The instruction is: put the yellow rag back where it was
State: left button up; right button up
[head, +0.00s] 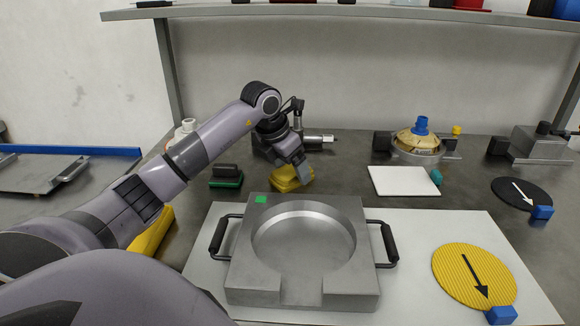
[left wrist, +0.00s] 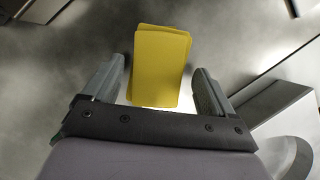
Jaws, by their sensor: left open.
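The yellow rag (head: 286,179) is a folded pad on the dark worktop, behind the metal mould block. It also shows in the left wrist view (left wrist: 160,65), ahead of my left gripper and between the lines of its fingers. My left gripper (head: 303,172) is over the rag in the head view and partly hides it. In the left wrist view its fingers (left wrist: 158,92) are apart, one on each side of the rag's near end, with gaps showing. The gripper is open and holds nothing. My right gripper does not show.
The metal mould block (head: 240,270) with two black handles sits on a white board (head: 420,230) in front. A green-based brush (head: 226,177) stands left of the rag. A white plate (head: 403,181) lies to the right. A shelf (head: 340,11) runs above.

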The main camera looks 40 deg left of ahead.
pick_arm(q)
jog(key=v, duration=1.1)
jog(key=shift+s+r, duration=0.2)
jog(key=shift+r, duration=0.15)
jog(key=shift+d, duration=0.1)
